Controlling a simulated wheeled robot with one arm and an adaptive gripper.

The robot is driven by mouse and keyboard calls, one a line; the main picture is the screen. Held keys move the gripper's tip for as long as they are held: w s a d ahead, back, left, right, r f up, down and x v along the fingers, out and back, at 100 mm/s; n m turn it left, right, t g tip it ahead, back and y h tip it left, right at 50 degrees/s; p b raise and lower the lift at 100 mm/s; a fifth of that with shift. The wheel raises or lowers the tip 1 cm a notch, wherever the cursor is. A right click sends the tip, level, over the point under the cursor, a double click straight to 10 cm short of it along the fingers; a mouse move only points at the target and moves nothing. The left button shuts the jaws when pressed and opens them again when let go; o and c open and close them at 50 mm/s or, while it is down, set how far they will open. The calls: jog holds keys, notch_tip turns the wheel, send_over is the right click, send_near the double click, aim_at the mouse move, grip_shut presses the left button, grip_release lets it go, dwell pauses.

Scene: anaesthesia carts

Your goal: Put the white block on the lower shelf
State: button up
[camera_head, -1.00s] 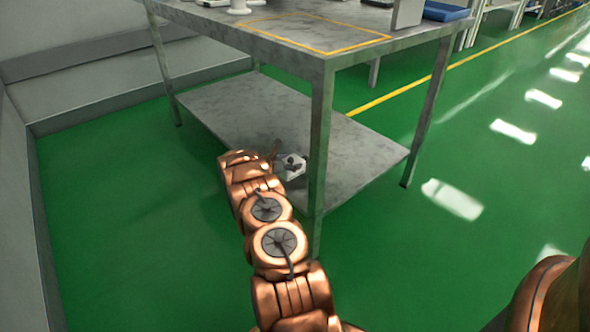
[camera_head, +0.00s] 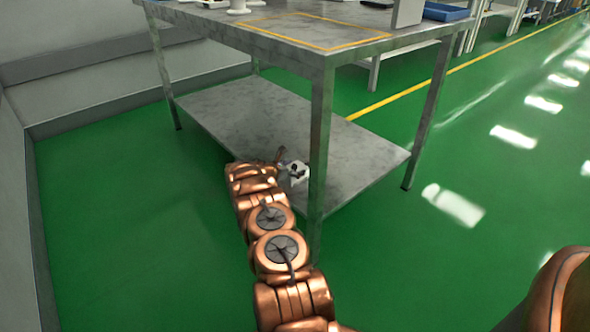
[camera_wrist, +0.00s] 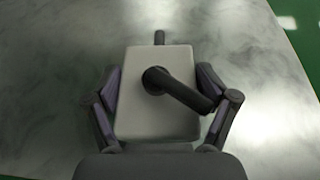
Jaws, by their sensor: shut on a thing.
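The white block (camera_wrist: 140,115) sits between the two fingers of my gripper (camera_wrist: 160,92) in the wrist view. A black rod sticks out of its face and slants to the right; another dark stub shows beyond its far end. My gripper is shut on the block's sides. The grey, marbled lower shelf (camera_head: 235,112) of the metal table lies beneath. In the head view my gripper (camera_head: 293,172) is over the shelf's near edge, left of the front table leg.
The front table leg (camera_head: 320,150) stands close to the right of my gripper. The tabletop (camera_head: 290,38) overhangs the shelf and carries a yellow outlined square and a blue tray (camera_head: 445,12). The visible shelf to the left and behind is clear. Green floor surrounds the table.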

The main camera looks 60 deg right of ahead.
jog(key=o, duration=1.2)
jog(key=shift+r, duration=0.1)
jog(key=shift+w+a+r, duration=0.1)
jog(key=shift+a+r, duration=0.1)
jog(key=shift+a, duration=0.05)
jog(key=shift+p+v, duration=1.8)
jog(key=shift+v, duration=3.95)
